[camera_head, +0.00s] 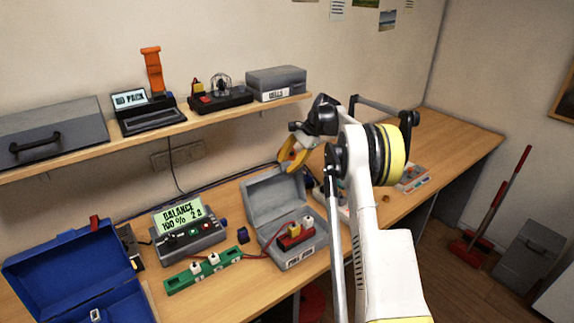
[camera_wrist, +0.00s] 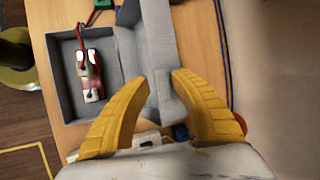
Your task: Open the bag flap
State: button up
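The grey bag (camera_head: 306,253) stands on the workbench with a label on its front. Its flap (camera_head: 273,200) is raised, leaning up at the back, and the inside is exposed. A red battery pack with white and yellow plugs (camera_head: 295,236) sits in it. In the wrist view, the open tray (camera_wrist: 65,103) is at left and the flap (camera_wrist: 150,38) is beside it. My gripper (camera_wrist: 161,78) has its yellow fingers apart, with the tips over the flap and nothing visibly held. In the head view my gripper (camera_head: 293,153) is above and behind the flap.
A green board (camera_head: 188,278) and a balance charger (camera_head: 187,233) stand left of the bag. A blue toolbox (camera_head: 72,270) is open at far left. The shelf (camera_head: 220,113) runs behind, along the wall. My arm hides part of the bench at right.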

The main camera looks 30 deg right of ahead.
jog(key=v, duration=1.2)
jog(key=s+a+r+n+t+h+b, duration=0.1)
jog(key=s+a+r+n+h+b, duration=0.2)
jog(key=s+a, duration=0.6)
jog(key=s+a+n+b, duration=0.4)
jog(key=a+n, duration=0.1)
jog(key=a, duration=0.8)
jog(key=s+a+f+n+t+h+b, duration=0.1)
jog(key=s+a+f+n+b, duration=0.2)
jog(key=s+f, duration=0.5)
jog(key=s+a+f+n+t+b, duration=0.2)
jog(key=s+a+f+n, duration=0.3)
jog(key=s, duration=1)
notch_tip(320, 180, down, 3)
jog(key=shift+a+f+h+b, duration=0.15)
jog(key=shift+a+h+b, duration=0.25)
jog(key=shift+a, duration=0.8)
